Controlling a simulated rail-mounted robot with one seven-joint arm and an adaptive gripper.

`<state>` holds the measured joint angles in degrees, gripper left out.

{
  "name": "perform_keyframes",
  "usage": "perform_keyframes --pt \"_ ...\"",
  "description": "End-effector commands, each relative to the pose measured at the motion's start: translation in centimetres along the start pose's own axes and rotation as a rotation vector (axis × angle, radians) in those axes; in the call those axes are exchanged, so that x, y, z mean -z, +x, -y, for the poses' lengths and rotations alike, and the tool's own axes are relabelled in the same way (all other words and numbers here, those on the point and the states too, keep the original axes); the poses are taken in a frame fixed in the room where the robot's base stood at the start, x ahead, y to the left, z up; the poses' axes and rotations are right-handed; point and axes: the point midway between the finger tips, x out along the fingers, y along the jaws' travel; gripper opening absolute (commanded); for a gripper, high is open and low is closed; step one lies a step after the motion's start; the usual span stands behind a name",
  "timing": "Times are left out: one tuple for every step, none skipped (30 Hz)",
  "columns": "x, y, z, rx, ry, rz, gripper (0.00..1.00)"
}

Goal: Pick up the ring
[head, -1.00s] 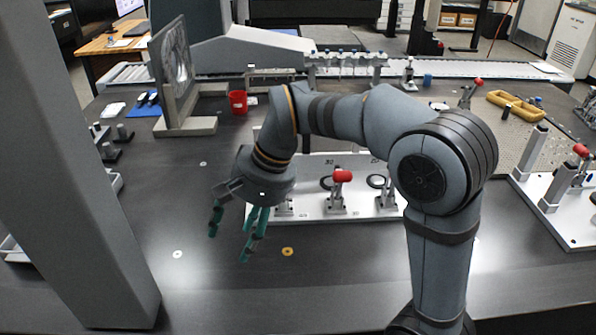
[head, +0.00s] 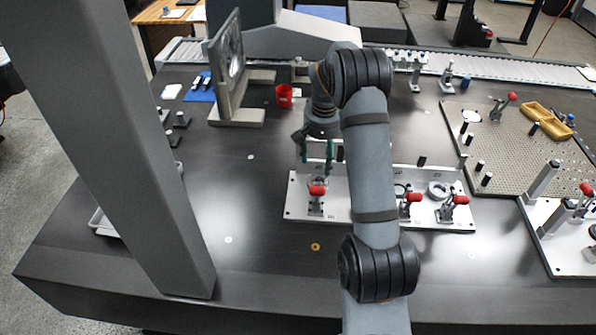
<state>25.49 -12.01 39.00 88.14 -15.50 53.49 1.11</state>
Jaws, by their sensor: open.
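My gripper (head: 316,158) hangs open with its teal fingers pointing down over the left end of a white fixture plate (head: 460,222). Below the fingers, a small ring-like part (head: 318,183) sits beside a red-handled clamp (head: 316,191); the fingers look apart from it. A larger grey ring (head: 438,189) lies at the right end of the plate, near another red-handled clamp. The middle of the plate is partly hidden by my arm. Which one the task names is unclear.
A grey upright panel (head: 226,65) on a stand and a red cup (head: 284,95) are behind my gripper. A perforated board (head: 510,150) with yellow trays (head: 547,120) is at right. A thick grey column (head: 125,140) stands at left. The front-left table is mostly clear.

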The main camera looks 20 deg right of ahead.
Motion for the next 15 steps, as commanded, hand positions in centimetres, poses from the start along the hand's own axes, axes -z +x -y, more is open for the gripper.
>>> perform_keyframes --pt "0.1 -0.1 -0.3 -0.008 -0.003 0.005 0.58" --pt "0.1 0.1 -0.4 -0.011 -0.006 0.005 0.58" --pt "0.2 0.7 -0.5 -0.013 -0.009 0.006 0.58" --pt "0.1 1.2 -0.6 -0.015 -0.01 0.008 0.58" --pt "0.1 1.7 -0.6 -0.015 -0.01 0.007 0.58" --pt "0.1 2.5 -0.6 -0.015 -0.01 0.008 0.58" --pt "0.1 3.0 -0.6 -0.015 -0.011 0.007 0.58" --pt "0.1 3.4 -0.6 -0.015 -0.011 0.007 0.58" --pt "0.1 4.0 -0.6 -0.015 -0.012 0.006 0.58" --pt "0.1 4.3 -0.6 -0.014 -0.012 0.005 0.58" --pt "0.1 4.7 -0.5 -0.014 -0.011 0.005 0.58" --pt "0.2 5.0 -0.5 -0.014 -0.011 0.004 0.58" --pt "0.2 5.1 -0.5 -0.013 -0.011 0.003 0.58" --pt "0.2 5.3 -0.5 -0.013 -0.011 0.003 0.58" --pt "0.2 5.6 -0.5 -0.013 -0.011 0.004 0.58"
